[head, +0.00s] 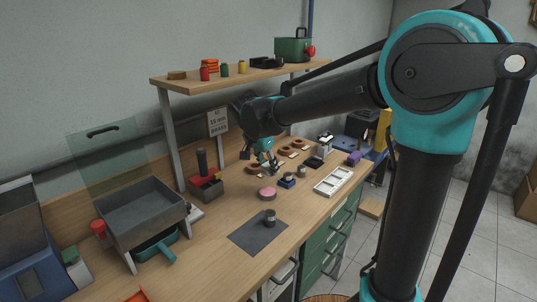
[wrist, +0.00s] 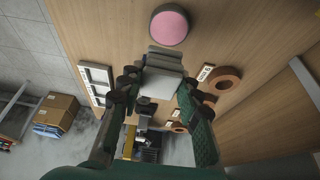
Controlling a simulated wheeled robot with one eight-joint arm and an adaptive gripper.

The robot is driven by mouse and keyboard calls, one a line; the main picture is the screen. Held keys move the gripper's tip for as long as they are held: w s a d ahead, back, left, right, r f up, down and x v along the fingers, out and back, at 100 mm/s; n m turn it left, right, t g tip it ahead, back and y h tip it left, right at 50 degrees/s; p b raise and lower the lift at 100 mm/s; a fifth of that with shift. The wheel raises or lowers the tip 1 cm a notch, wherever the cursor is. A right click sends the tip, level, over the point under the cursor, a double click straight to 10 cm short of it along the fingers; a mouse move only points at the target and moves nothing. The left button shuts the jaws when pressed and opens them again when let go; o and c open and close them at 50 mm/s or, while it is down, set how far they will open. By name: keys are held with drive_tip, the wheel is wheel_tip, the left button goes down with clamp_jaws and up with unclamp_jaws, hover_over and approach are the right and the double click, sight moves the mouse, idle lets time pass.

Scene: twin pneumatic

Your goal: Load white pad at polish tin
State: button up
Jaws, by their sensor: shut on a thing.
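My gripper (wrist: 156,88) is shut on a pale block, which looks like the white pad (wrist: 158,84), with a greyer layered part toward the top of the wrist view. In the head view my gripper (head: 266,166) is above the back-middle of the bench; the pad is too small to make out there. A round, low tin with a pink top, apparently the polish tin (head: 267,194), stands on the bench in front of my gripper. It also shows in the wrist view (wrist: 169,25), apart from the pad.
A dark jar (head: 269,216) stands on a grey mat (head: 250,236). Brown rings (wrist: 226,80) lie near my gripper. A shelf (head: 220,84) runs above the bench; bare wood surrounds the tin.

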sight(270, 189)
drive_tip(key=shift+w+a+f, duration=0.1)
drive_tip(key=shift+a+f, duration=0.1)
drive_tip(key=shift+f, duration=3)
drive_tip(key=shift+f, duration=0.6)
drive_tip(key=shift+r, duration=3.55)
